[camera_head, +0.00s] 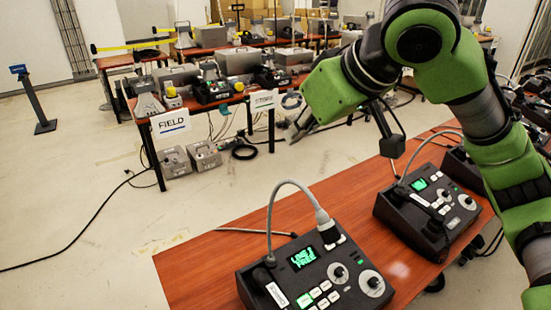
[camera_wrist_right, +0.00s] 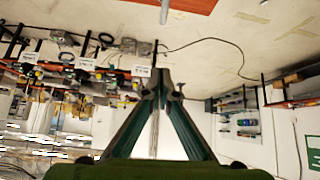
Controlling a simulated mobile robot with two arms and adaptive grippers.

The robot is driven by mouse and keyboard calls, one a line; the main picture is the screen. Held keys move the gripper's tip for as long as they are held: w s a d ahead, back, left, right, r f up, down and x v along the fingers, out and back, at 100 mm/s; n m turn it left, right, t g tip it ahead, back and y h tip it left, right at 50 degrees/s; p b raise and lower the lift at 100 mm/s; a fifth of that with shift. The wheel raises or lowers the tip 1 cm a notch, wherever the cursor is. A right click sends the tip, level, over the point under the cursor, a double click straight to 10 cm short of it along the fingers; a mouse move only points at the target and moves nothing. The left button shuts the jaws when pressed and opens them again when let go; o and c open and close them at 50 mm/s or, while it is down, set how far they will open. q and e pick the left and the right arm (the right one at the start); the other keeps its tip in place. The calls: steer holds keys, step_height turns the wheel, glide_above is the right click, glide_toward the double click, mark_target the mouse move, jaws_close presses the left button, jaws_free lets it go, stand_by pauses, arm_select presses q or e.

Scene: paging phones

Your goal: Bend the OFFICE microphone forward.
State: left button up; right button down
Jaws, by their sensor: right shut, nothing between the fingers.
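Two black paging phones stand on the wooden table in the head view. The nearer phone (camera_head: 318,272) has a lit green display and a grey gooseneck microphone (camera_head: 284,186) arched over its top. The farther phone (camera_head: 432,205) is to the right, with its own thin gooseneck (camera_head: 425,143) partly behind my right arm. I cannot read which one is OFFICE. My right gripper (camera_head: 297,131) is up and beyond the phones, touching neither. In the right wrist view its fingers (camera_wrist_right: 163,78) meet at the tips, empty. My left gripper is not in view.
The table's bare wood (camera_head: 205,258) lies left of the near phone, with a thin grey rod (camera_head: 257,232) behind it. More phones stand at the far right edge. A back table carries a FIELD sign (camera_head: 171,123) and equipment. Open floor (camera_head: 75,190) lies left.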

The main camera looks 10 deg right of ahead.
steer(key=p+x, duration=0.1)
steer(key=x, duration=0.3)
steer(key=p+x, duration=0.1)
steer(key=x, duration=0.4)
steer(key=shift+s+d+f+p, duration=0.15)
steer(key=shift+f+p, duration=0.15)
steer(key=shift+p, duration=0.1)
steer(key=s, duration=0.1)
steer(key=s+d+f+p, duration=0.1)
steer(key=shift+s+d, duration=0.15)
steer(key=shift+s, duration=0.15)
steer(key=shift+s+d+f, duration=0.15)
steer(key=shift+s+d, duration=0.05)
steer(key=shift+s, duration=0.2)
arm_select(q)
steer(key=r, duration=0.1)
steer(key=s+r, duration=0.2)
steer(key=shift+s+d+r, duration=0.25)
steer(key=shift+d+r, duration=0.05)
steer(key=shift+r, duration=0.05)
arm_select(e)
steer(key=shift+w+a, duration=0.1)
steer(key=shift+w, duration=0.05)
steer(key=shift+f, duration=0.1)
